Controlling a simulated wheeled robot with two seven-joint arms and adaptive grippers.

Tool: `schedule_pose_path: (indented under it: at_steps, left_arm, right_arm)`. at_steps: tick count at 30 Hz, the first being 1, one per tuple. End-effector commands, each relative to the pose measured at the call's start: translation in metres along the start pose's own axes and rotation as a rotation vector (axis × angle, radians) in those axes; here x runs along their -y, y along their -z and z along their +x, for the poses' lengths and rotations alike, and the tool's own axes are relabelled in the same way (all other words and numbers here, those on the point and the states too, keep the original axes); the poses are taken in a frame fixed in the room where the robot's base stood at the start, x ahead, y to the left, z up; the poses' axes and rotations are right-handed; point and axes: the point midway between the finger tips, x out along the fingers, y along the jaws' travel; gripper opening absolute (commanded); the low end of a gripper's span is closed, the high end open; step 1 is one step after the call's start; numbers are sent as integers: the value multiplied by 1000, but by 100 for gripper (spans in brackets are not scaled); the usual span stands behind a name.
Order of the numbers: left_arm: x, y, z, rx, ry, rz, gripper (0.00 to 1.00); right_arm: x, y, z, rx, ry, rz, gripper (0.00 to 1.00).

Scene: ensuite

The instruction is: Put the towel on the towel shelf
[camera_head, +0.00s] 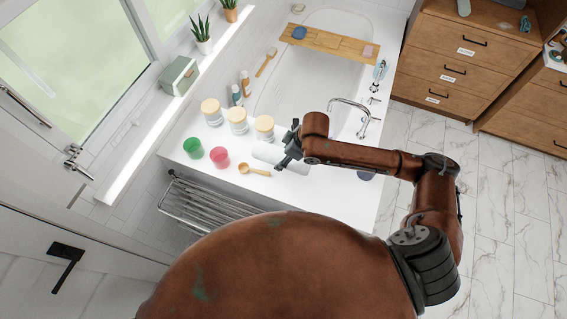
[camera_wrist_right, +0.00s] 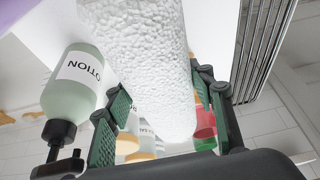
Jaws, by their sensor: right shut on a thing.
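The towel is a white textured roll, lying across the white tub surround in the head view (camera_head: 268,152) and filling the upper middle of the right wrist view (camera_wrist_right: 150,60). My right gripper (camera_head: 287,156) is over the roll, and in the wrist view its two green-padded fingers (camera_wrist_right: 158,112) are on either side of the towel, shut on it. I cannot tell whether the towel touches the surface. The towel shelf is a metal bar rack (camera_head: 190,208) below and left of the surround's near edge; its bars also show in the wrist view (camera_wrist_right: 262,45). My left gripper is not in view.
A red cup (camera_head: 219,157), a green cup (camera_head: 193,147), a wooden scoop (camera_head: 254,170) and lidded jars (camera_head: 238,120) stand near the towel. A lotion bottle (camera_wrist_right: 72,90) is close beside the finger in the wrist view. The faucet (camera_head: 350,108) rises behind my arm.

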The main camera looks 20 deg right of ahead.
Motion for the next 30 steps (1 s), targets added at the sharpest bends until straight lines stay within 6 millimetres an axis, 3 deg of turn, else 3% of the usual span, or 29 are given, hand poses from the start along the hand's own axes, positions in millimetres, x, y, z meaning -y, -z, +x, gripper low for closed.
schedule_pose_path:
  at_steps: [15,25,26,30]
  left_arm:
    - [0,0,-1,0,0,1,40]
    - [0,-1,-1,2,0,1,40]
    - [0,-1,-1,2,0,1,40]
    - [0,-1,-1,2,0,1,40]
  right_arm:
    - [0,-19,47,0,-1,-1,20]
    - [0,-19,49,-1,-1,-1,20]
    - [0,-20,50,-1,0,-1,50]
    - [0,-20,50,-1,0,-1,60]
